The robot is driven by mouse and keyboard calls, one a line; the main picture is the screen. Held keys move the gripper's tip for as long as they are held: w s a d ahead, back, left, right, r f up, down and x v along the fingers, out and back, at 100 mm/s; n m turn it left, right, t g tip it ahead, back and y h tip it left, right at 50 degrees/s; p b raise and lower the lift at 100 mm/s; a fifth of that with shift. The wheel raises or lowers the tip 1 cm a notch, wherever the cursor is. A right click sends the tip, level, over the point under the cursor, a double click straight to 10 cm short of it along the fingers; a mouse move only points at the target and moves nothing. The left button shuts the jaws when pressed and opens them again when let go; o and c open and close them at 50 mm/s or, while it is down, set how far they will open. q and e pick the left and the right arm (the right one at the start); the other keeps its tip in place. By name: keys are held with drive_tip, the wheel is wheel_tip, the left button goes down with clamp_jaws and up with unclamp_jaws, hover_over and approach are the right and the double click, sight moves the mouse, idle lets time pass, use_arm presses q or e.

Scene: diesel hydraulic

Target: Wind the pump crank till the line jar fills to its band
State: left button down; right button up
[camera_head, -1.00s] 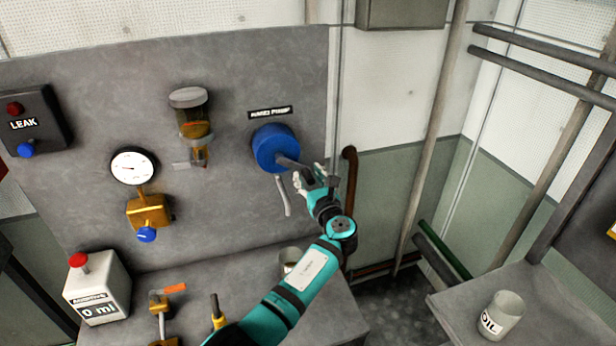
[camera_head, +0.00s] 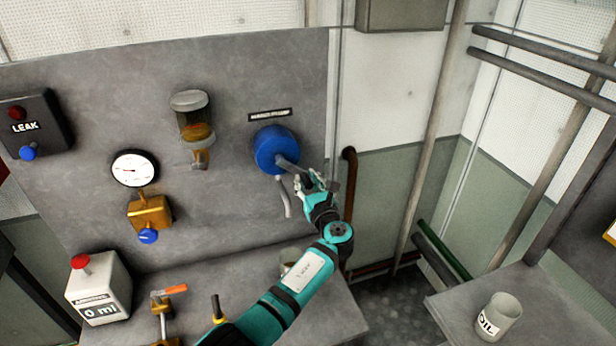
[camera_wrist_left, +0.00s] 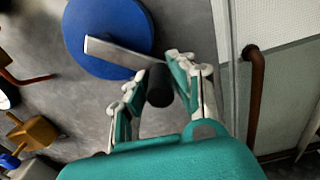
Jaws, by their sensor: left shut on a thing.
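The blue hand pump (camera_head: 275,149) is on the grey panel, with a grey metal crank arm (camera_head: 288,166) pointing right and down. My left gripper (camera_head: 311,182) is shut on the dark crank handle (camera_wrist_left: 159,85) at the arm's end. In the left wrist view my left gripper (camera_wrist_left: 158,76) has a finger on each side of the handle. The line jar (camera_head: 194,118) has a grey cap, clear upper glass and amber fluid in its lower part. I cannot make out its band clearly. My right gripper is not in view.
A gauge (camera_head: 134,169) over a brass valve (camera_head: 149,212) and a LEAK box (camera_head: 35,125) are on the panel's left. A counter (camera_head: 98,287) reading 0 ml and a pot (camera_head: 291,257) stand on the ledge. An OIL can (camera_head: 499,317) stands at right.

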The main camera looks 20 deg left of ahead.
use_arm(q)
drive_tip(key=shift+s+a+f+m+p, duration=0.15)
drive_tip(key=shift+a+m+p, duration=0.1)
drive_tip(key=shift+m+p, duration=0.3)
drive_tip(key=shift+s+a+f+m+p, duration=0.15)
drive_tip(key=shift+a+m+p, duration=0.2)
drive_tip(key=shift+m, duration=0.3)
drive_tip(key=shift+s+a+f+m, duration=0.3)
drive_tip(key=shift+a+f+m, duration=0.05)
drive_tip(key=shift+m, duration=0.5)
drive_tip(key=shift+s+a+f+m, duration=0.25)
drive_tip(key=shift+a+f+m, duration=0.1)
drive_tip(key=shift+m, duration=0.5)
drive_tip(key=c, duration=1.1)
unclamp_jaws()
